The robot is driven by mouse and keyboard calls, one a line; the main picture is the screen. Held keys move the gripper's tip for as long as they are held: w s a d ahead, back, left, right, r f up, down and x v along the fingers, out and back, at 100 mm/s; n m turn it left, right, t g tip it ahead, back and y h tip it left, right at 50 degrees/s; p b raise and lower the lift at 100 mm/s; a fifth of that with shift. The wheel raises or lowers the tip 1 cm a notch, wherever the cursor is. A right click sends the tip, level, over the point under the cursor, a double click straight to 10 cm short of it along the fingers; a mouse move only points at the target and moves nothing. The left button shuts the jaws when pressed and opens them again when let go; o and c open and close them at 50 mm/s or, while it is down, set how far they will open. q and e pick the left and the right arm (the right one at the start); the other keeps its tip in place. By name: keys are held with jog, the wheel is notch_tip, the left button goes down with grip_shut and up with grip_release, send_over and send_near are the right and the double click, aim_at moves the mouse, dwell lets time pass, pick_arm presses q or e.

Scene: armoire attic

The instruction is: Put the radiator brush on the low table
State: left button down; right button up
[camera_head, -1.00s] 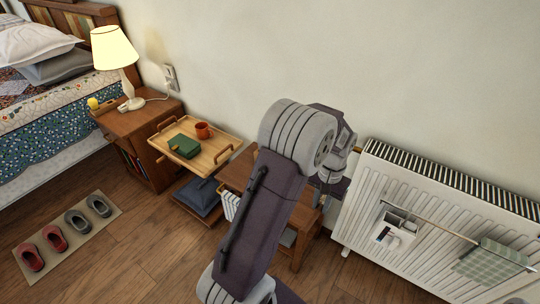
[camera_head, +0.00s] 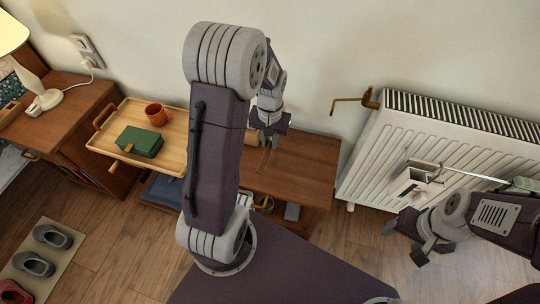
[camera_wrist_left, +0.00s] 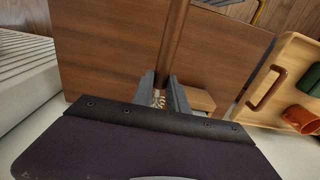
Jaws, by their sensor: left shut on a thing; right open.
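The low table (camera_head: 305,165) is brown wood and stands against the wall, left of the radiator. My left gripper (camera_head: 268,137) is above its top. In the left wrist view it is shut on the radiator brush (camera_wrist_left: 174,40), a long thin brown stick with pale bristles showing between the fingers (camera_wrist_left: 161,97). The stick runs out over the table top (camera_wrist_left: 110,45). I cannot tell whether the brush touches the table. My right gripper (camera_head: 404,240) is open and empty in front of the radiator.
A light wooden tray (camera_head: 170,158) with a green box (camera_head: 139,141) and orange mug (camera_head: 156,114) stands left of the table. A tan block (camera_head: 252,137) is beside my left gripper. The white radiator (camera_head: 375,165) has a brass handle (camera_head: 368,99). The table's right part is clear.

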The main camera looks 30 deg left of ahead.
aim_at(270, 162)
pick_arm(q)
notch_tip(270, 162, down, 10)
jog(key=b, duration=0.4)
jog(key=shift+r, duration=0.4)
jog(key=c, duration=1.3)
grip_release()
